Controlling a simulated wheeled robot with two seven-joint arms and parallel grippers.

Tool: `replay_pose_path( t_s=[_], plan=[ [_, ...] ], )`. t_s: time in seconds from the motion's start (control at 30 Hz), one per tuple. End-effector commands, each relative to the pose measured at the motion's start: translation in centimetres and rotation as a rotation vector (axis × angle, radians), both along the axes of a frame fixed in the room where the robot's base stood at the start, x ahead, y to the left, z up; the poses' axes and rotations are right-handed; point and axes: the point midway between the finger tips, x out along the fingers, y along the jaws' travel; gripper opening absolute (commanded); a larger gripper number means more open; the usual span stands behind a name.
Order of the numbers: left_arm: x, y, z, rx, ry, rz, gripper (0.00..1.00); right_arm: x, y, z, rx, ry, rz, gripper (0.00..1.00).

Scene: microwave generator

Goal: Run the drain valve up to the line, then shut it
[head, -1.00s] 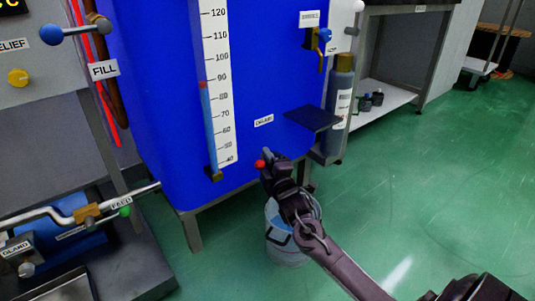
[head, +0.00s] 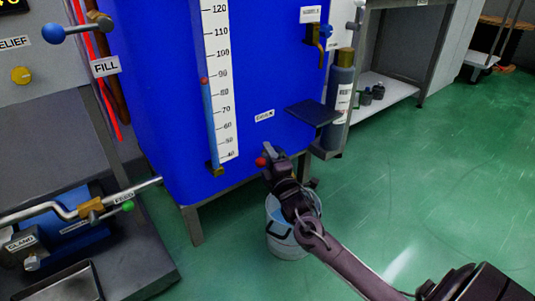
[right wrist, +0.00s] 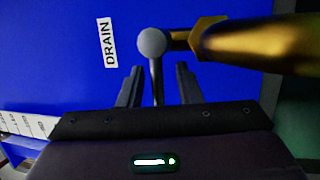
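The blue tank (head: 160,100) carries a white scale (head: 219,60) with a sight tube beside it. A red marker (head: 203,79) tops the blue column in the tube, just under 90. The DRAIN label (head: 264,116) is lower on the tank; it also shows in the right wrist view (right wrist: 107,42). My right gripper (head: 270,153) is below the label, beside a red knob (head: 261,162). In the right wrist view its fingers (right wrist: 158,85) stand apart on either side of a thin grey lever (right wrist: 156,82), with a gap each side. A brass fitting (right wrist: 225,38) adjoins the lever's round grey end. My left gripper is not in view.
A bucket (head: 287,232) stands on the floor under my right wrist. A dark shelf (head: 312,113) and a gas cylinder (head: 341,85) are to the right. FILL (head: 105,67) and FEED (head: 124,197) valves are left. Green floor is clear at right.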

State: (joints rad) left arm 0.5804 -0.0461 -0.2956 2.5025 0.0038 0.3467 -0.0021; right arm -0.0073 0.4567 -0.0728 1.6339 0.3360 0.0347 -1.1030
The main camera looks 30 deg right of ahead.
Motion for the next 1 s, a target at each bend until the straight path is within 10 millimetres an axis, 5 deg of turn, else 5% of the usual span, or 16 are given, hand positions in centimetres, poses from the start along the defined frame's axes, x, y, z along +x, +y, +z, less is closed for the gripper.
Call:
replay_pose_path(
  t_s=[0.43,1.0],
  plan=[
    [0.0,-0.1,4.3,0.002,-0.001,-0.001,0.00,-6.4,1.3,-1.1,0.001,0.004,0.000,0.32],
    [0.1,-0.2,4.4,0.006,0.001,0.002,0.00,-7.1,1.4,-1.4,0.000,0.001,0.000,0.32]
  ],
)
